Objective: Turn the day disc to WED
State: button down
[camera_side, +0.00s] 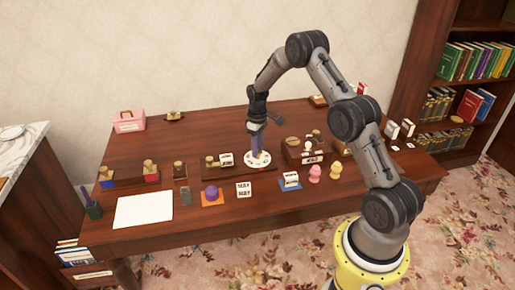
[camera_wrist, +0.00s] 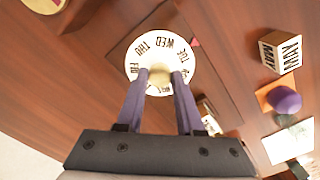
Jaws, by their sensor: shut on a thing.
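The day disc (camera_wrist: 150,36) is round and white with black day names, lying flat on a dark wooden base (camera_wrist: 215,85). It also shows in the side view (camera_side: 257,165), near the middle of the desk. A small red pointer (camera_wrist: 195,42) sits just outside its upper right rim. TUE lies nearest the pointer, with WED, THU and FRI further round to the left. My gripper (camera_wrist: 160,80) points down over the disc, its purple fingers shut on the pale central knob (camera_wrist: 160,71). It also shows in the side view (camera_side: 257,150). The fingers hide the disc's lower part.
A MAY block (camera_wrist: 280,52) and a purple ball (camera_wrist: 284,99) on an orange mat stand to the right in the wrist view. In the side view, a wooden box (camera_side: 305,153) stands right of the disc, with pink and yellow figures (camera_side: 326,172) in front.

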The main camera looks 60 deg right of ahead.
jog(key=m, duration=0.4)
jog(key=shift+m, duration=2)
jog(key=shift+r, duration=0.1)
jog(key=c, duration=0.5)
grip_release()
jog(key=shift+c, duration=0.2)
notch_tip(320, 180, up, 14)
